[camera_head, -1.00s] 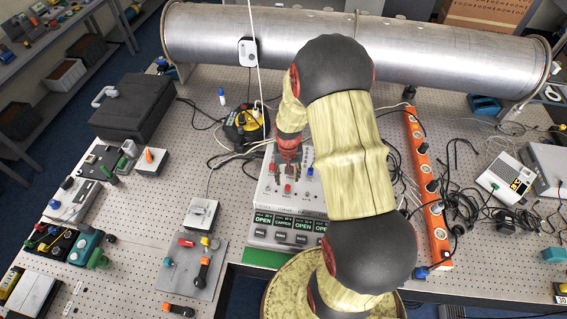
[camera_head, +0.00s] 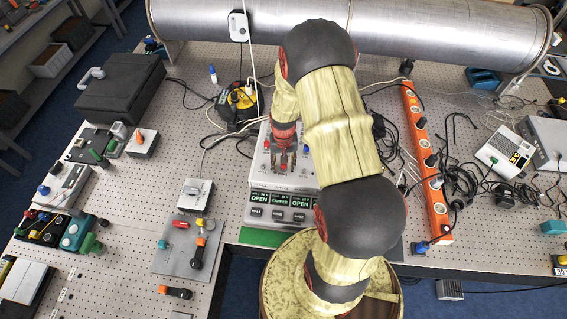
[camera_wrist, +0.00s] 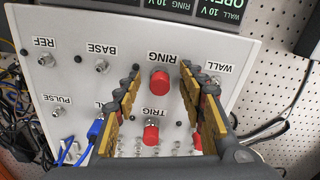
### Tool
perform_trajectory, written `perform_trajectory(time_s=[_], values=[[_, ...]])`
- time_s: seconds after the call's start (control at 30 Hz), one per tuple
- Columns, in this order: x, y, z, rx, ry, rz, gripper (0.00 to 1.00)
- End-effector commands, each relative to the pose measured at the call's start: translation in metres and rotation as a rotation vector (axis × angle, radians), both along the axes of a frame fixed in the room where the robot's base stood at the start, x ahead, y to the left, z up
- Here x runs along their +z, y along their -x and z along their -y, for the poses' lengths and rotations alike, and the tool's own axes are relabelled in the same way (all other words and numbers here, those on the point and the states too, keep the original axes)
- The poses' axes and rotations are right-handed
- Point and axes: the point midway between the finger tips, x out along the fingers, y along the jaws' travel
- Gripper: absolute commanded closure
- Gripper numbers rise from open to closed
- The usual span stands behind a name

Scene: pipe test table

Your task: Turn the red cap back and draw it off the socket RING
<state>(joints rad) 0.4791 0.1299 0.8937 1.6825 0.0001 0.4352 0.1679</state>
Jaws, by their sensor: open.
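The red cap (camera_wrist: 160,82) sits on the socket labelled RING on the pale panel (camera_wrist: 225,50), whose labels appear upside down in the wrist view. My gripper (camera_wrist: 160,75) is open, its two yellowish fingers on either side of the RING cap with clear gaps; I cannot tell its height above the cap. A second red cap (camera_wrist: 151,134) sits on the TRIG socket. In the head view my gripper (camera_head: 281,160) is over the panel box (camera_head: 256,170) and hides the RING cap.
Bare sockets REF (camera_wrist: 44,60), BASE (camera_wrist: 101,65) and WALL (camera_wrist: 216,80) stand around. A blue plug (camera_wrist: 95,130) with wires is beside the left finger; another red part (camera_wrist: 197,140) is partly behind the right finger. An orange rail (camera_head: 426,160) and loose cables lie right of my arm.

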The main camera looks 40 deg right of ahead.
Motion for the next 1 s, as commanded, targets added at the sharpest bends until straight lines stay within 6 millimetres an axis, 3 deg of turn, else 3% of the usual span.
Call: perform_trajectory(time_s=[0.1,0.8,1.0], values=[[0.0008,-0.0001,0.0001,0.000,0.000,0.000,0.61],[0.0008,0.0000,0.0000,0.000,0.000,0.000,1.00],[0.0005,-0.0001,-0.0001,0.023,0.000,0.000,1.00]])
